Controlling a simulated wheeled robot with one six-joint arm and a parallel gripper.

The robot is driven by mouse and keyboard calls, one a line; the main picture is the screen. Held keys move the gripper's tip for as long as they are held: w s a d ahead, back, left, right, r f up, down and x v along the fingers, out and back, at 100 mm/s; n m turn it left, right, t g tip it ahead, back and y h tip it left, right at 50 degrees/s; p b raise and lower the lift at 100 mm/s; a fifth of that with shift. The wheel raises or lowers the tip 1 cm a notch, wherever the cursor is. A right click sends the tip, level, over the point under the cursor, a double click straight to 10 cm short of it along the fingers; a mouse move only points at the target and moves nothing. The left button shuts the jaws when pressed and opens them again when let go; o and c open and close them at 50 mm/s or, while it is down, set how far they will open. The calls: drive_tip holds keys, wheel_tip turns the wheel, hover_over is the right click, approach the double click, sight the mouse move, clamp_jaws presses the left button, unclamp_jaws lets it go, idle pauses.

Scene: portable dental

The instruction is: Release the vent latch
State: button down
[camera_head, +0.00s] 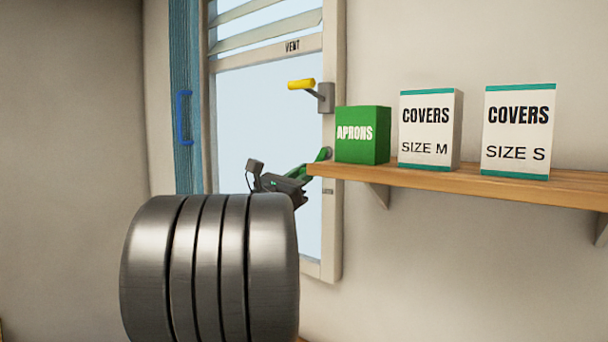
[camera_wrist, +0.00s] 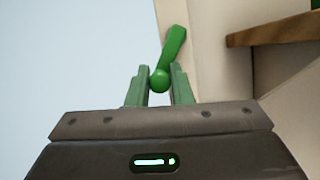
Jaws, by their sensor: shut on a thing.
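The window with the vent (camera_head: 292,46) label has two handles on its right frame. A yellow handle (camera_head: 302,85) on a grey mount points left, level with the top of the shelf boxes. My gripper (camera_head: 303,173) is at this green handle. In the wrist view, the fingers of my gripper (camera_wrist: 160,78) are closed on the round green knob at the near end of the green handle (camera_wrist: 174,43). The handle slants up to the right from the knob.
A wooden shelf (camera_head: 470,184) juts out just right of my gripper; its end also shows in the wrist view (camera_wrist: 275,32). It bears a green aprons box (camera_head: 362,148) and two covers boxes (camera_head: 428,155) (camera_head: 516,165). A blue door (camera_head: 184,60) stands left of the window.

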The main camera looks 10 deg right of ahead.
drive_tip(key=shift+a+m, duration=0.1)
drive_tip(key=shift+m, duration=0.2)
drive_tip(key=shift+w+a+r+m+g+b, duration=0.1)
drive_tip(key=shift+w+m+g+b, duration=0.25)
drive_tip(key=shift+m+b, duration=0.4)
drive_tip(key=shift+a+r+m+g+h+b, duration=0.2)
drive_tip(key=shift+m+g+h+b, duration=0.3)
drive_tip(key=shift+m, duration=0.35)
drive_tip(key=shift+w+a+r+m+g+b, duration=0.15)
drive_tip(key=shift+r+m+g+b, duration=0.15)
drive_tip(key=shift+m, duration=0.4)
drive_tip(key=shift+w+r+m+g+b, duration=0.15)
drive_tip(key=shift+m+g, duration=0.25)
drive_tip(key=shift+m, duration=0.3)
drive_tip(key=shift+w+a+r+m+g+b, duration=0.1)
drive_tip(key=shift+r+m+g, duration=0.2)
drive_tip(key=shift+m, duration=0.4)
drive_tip(key=shift+r, duration=0.1)
drive_tip(key=c, duration=1.3)
unclamp_jaws()
drive_tip(key=shift+d, duration=0.1)
